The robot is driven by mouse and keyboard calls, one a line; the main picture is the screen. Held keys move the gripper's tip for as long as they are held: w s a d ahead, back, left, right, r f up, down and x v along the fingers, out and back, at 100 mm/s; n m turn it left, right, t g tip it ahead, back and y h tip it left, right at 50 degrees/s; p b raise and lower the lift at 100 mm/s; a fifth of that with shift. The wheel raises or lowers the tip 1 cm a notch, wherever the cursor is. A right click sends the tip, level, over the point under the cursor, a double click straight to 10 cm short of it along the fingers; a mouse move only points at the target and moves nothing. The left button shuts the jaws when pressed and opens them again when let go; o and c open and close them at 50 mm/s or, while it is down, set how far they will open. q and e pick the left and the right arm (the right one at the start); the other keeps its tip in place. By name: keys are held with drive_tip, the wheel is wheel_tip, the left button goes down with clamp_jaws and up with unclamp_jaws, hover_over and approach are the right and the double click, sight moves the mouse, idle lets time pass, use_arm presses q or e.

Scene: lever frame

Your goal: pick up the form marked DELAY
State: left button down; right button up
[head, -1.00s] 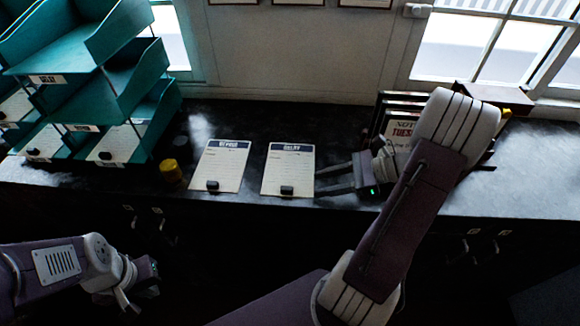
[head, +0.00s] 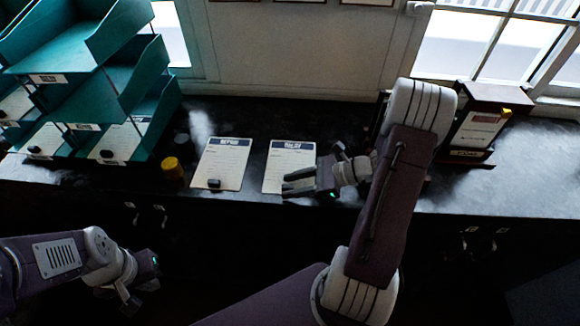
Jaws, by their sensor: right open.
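Two pale forms with dark header bars lie flat side by side on the dark counter. The right form (head: 289,158) has a small, blurred heading that seems to read DELAY. The left form (head: 222,162) has a different heading, too blurred to read surely, and a small black block near its lower edge. My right gripper (head: 286,184) is open, its fingers over the lower part of the right form. The fingers cover that form's block, and I cannot tell whether they touch it. My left gripper (head: 140,294) hangs low in front of the counter, its jaws unclear in the dark.
Teal stacked trays (head: 118,92) with papers stand at the left. A yellow-topped pot (head: 172,168) stands between them and the forms. The counter behind the forms is clear.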

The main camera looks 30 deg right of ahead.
drive_tip(key=shift+s+r, duration=0.1)
drive_tip(key=shift+s, duration=0.1)
drive_tip(key=c, duration=0.7)
drive_tip(key=shift+w, duration=0.1)
clamp_jaws()
drive_tip(key=shift+d+r, duration=0.1)
drive_tip(key=shift+r, duration=0.4)
wheel_tip(320, 180, up, 3)
drive_tip(key=shift+f, duration=0.1)
drive_tip(key=s+d+r, duration=0.7)
drive_tip(key=s, duration=0.2)
drive_tip(key=shift+d, duration=0.25)
